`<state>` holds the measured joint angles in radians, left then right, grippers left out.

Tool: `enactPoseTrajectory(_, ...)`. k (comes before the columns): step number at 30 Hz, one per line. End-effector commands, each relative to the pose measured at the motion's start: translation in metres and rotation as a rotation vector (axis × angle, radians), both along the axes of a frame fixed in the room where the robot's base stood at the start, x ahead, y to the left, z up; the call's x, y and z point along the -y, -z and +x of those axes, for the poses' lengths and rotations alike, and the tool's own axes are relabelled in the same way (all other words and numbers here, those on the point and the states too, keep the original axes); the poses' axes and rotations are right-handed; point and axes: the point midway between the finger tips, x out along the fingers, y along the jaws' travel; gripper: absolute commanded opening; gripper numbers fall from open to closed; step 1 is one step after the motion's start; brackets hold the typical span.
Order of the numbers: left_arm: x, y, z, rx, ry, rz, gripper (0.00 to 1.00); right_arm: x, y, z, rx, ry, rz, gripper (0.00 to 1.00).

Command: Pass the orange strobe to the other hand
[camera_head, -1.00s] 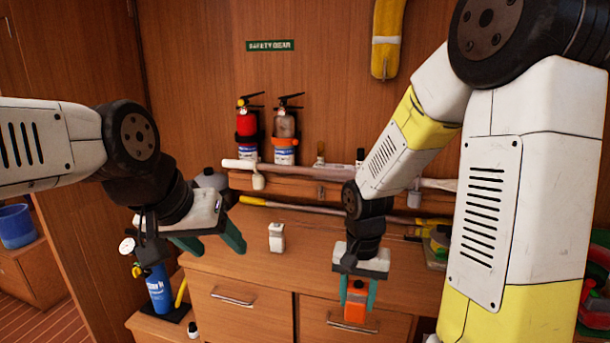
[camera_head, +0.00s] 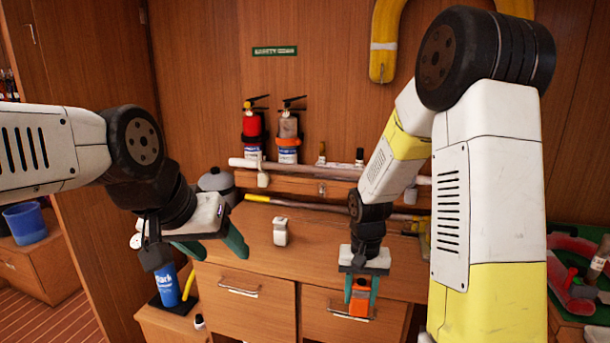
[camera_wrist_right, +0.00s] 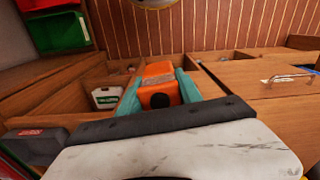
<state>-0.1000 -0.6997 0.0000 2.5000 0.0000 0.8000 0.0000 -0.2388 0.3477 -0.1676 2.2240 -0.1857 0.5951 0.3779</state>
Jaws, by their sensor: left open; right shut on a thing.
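The orange strobe (camera_head: 360,300) is held between the green fingers of my right gripper (camera_head: 361,290), in front of the right drawer and below the counter top in the head view. In the right wrist view the strobe (camera_wrist_right: 157,88) sits between both fingers (camera_wrist_right: 160,95), its orange body with a grey band and a dark round spot showing. My left gripper (camera_head: 212,247) is open and empty, to the left of the strobe and well apart from it, near the counter's left front edge.
A small white object (camera_head: 280,231) stands on the wooden counter (camera_head: 320,245) between the grippers. A blue bottle (camera_head: 167,285) stands low at left. A green tray (camera_head: 575,262) with red items lies at right.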

Motion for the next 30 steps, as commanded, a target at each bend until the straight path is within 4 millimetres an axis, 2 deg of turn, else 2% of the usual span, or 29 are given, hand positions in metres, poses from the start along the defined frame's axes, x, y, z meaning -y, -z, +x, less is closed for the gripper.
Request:
enactPoseTrajectory(9,0.000,0.000,0.000,0.000,0.000,0.000,0.60,0.019,0.038,0.046,-0.001,-0.121,0.000,0.00)
enactPoseTrajectory(13,0.000,0.000,0.000,0.000,0.000,0.000,0.60,0.018,0.039,0.054,0.002,-0.162,0.002,0.00)
enactPoseTrajectory(17,0.000,0.000,0.000,0.000,0.000,0.000,0.60,0.003,0.025,0.060,0.004,-0.246,0.002,0.00)
enactPoseTrajectory(30,0.000,0.000,0.000,0.000,0.000,0.000,0.60,-0.073,-0.054,0.091,0.003,-0.698,0.000,0.00)
